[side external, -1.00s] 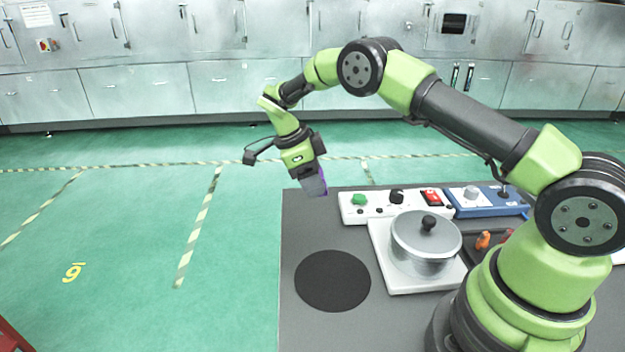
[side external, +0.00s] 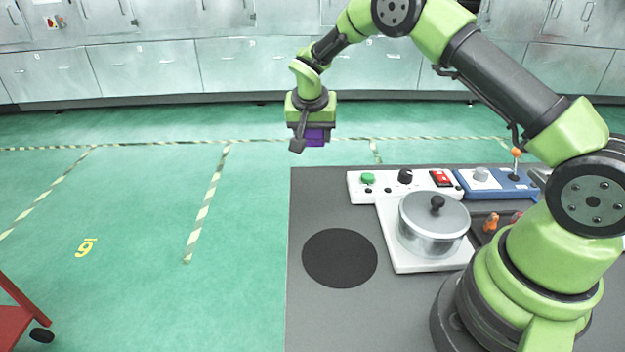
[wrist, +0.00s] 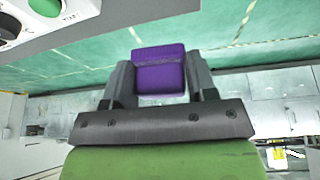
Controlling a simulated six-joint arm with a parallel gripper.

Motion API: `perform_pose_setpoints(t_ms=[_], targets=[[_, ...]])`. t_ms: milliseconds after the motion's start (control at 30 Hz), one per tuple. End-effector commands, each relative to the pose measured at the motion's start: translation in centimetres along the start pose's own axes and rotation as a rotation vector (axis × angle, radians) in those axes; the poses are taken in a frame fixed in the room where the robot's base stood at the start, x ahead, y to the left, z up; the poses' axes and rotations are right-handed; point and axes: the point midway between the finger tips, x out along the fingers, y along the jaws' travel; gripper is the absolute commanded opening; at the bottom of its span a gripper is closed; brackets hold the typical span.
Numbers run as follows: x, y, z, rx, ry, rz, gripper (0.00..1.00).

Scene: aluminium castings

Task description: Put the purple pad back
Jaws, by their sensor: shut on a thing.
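The purple pad (side external: 315,137) is a small block held at my gripper (side external: 313,138) in the side view. The gripper is raised above and beyond the table's back left edge, with green floor behind it. In the wrist view the purple pad (wrist: 160,70) sits between the two grey fingers of my gripper (wrist: 160,78), and they are shut on it. The fingers hide part of the pad in the side view.
The dark table (side external: 320,310) has a black round mat (side external: 340,258) at left. A lidded pot (side external: 433,228) stands on a white hotplate (side external: 400,258). Behind it are a white button panel (side external: 385,193) and a blue joystick box (side external: 500,187). The table's front left is clear.

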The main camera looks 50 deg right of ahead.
Motion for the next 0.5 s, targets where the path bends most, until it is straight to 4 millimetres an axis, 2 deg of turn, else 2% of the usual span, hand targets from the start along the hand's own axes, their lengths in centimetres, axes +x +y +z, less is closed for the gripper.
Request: perform_pose_setpoints(t_ms=[133,300,500], targets=[[0.6,-0.1,0.0,-0.071,0.000,-0.025,0.22],[3.6,-0.3,1.3,-0.083,-0.001,-0.027,0.22],[5.7,-0.4,2.1,-0.080,0.001,-0.028,0.22]])
